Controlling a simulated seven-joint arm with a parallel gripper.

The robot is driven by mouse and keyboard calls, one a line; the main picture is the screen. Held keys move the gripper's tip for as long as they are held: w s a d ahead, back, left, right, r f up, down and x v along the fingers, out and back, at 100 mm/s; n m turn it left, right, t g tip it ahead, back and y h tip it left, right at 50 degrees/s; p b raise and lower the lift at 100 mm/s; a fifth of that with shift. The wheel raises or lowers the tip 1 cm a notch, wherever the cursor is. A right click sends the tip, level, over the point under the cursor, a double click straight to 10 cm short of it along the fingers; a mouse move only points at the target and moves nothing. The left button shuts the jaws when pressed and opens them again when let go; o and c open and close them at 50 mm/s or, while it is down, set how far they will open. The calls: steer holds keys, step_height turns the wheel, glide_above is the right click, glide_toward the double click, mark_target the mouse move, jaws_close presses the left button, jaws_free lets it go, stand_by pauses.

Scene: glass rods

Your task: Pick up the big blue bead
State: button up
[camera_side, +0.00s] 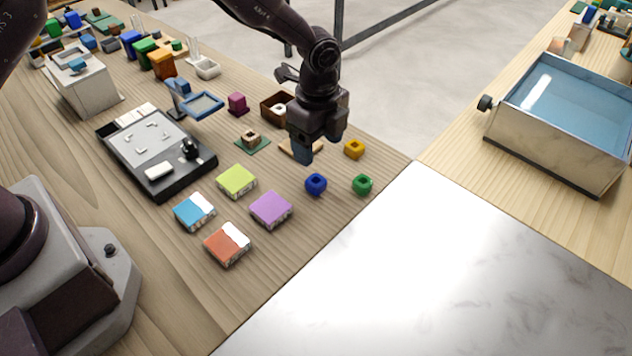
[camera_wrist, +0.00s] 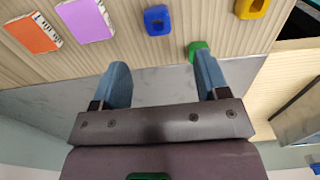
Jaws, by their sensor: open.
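The big blue bead (camera_side: 316,184) is a dark blue block with a hole, lying on the wooden table near its right edge. In the wrist view the blue bead (camera_wrist: 158,20) is near the top, beyond the fingertips and between their lines. My gripper (camera_side: 303,152) is above the table, a little behind and left of the blue bead in the side view. In the wrist view my gripper (camera_wrist: 161,75) has its two blue-grey fingers spread apart with nothing between them.
A green bead (camera_side: 362,184) and a yellow bead (camera_side: 354,149) lie close by. Purple (camera_side: 271,210), lime (camera_side: 237,181), cyan (camera_side: 194,211) and orange (camera_side: 228,244) blocks lie to the left. A white marble surface (camera_side: 430,270) adjoins the table; a blue-lined basin (camera_side: 570,110) stands at right.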

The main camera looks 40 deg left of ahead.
mark_target(316, 177)
step_height(316, 177, down, 9)
steer(key=shift+s+a, duration=0.1)
steer(key=shift+s, duration=0.05)
stand_by(0.4)
steer(key=shift+c, duration=0.5)
steer(key=c, duration=0.9)
